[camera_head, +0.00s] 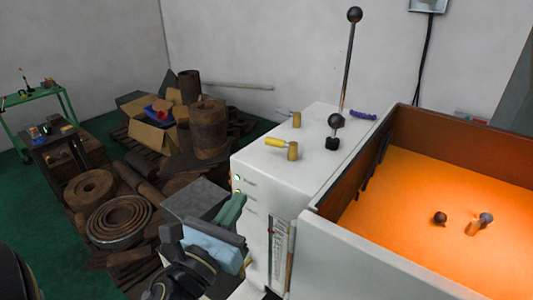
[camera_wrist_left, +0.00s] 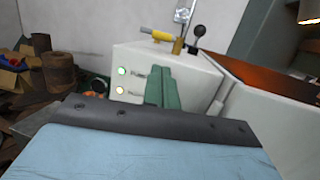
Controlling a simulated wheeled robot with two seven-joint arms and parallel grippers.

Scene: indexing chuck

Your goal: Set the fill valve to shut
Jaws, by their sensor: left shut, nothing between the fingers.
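A white cabinet (camera_head: 257,166) carries two small brass valves on its top. The nearer valve (camera_head: 283,147) has a yellow lever pointing left; it also shows in the left wrist view (camera_wrist_left: 160,36). I cannot read which one is the fill valve. My left gripper (camera_head: 232,208) is shut and empty, its green fingers together in front of the cabinet's front face, below and left of the valves and apart from them. Its green fingertips (camera_wrist_left: 162,86) also show in the left wrist view. My right gripper is not in view.
A tall lever (camera_head: 348,65) with dark ball knobs rises from the cabinet top, beside a blue handle (camera_head: 362,115). An open, orange-lit tank (camera_head: 365,262) adjoins on the right. Lit indicators (camera_wrist_left: 122,71) mark the cabinet front. Rusty scrap (camera_head: 210,130) lies behind left.

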